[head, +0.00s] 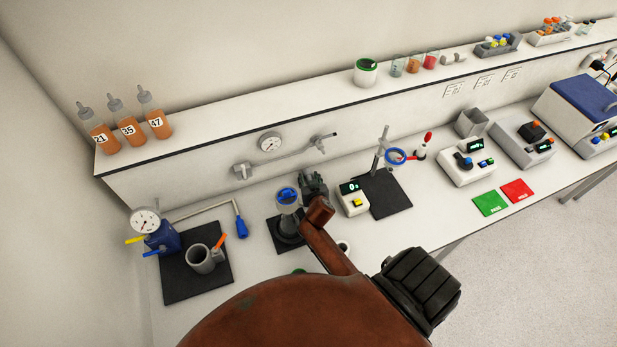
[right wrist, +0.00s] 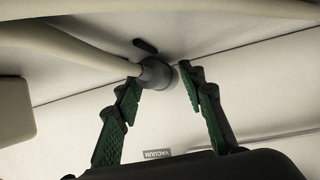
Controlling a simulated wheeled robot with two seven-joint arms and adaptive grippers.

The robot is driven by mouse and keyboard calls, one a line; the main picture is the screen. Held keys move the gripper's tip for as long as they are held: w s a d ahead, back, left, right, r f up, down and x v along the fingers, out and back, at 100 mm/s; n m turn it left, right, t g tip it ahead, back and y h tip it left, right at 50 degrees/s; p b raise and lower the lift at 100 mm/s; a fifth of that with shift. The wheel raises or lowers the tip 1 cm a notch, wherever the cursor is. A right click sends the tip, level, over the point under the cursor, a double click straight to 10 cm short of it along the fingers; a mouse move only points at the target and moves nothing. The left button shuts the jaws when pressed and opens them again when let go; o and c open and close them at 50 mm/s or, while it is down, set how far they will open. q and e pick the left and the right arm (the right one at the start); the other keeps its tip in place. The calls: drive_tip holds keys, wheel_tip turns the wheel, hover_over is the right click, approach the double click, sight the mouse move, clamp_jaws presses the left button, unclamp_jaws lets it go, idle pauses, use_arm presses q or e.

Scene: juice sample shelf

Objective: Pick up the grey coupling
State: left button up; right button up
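A dark grey round fitting (right wrist: 155,73), which looks like the grey coupling, sits at the end of a pale pipe in the right wrist view. It shows beyond and between my right fingertips (right wrist: 163,78), closer to the left one. The fingers are apart, with nothing held; contact cannot be told. In the head view my right gripper (head: 313,185) is below the wall pipe, just right of a blue-topped device (head: 288,197). A small grey fitting (head: 318,143) shows at that pipe's right end; I cannot tell if it is the same piece. My left gripper is not in view.
A wall gauge (head: 270,142) is above the pipe. A small meter (head: 352,198) stands close right of my gripper, and a clamp stand (head: 382,150) is behind it. A grey mug (head: 203,259) stands left on a black mat (head: 178,290). Orange bottles (head: 129,130) line the shelf.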

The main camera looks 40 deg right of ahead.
clamp_jaws()
idle(0.3)
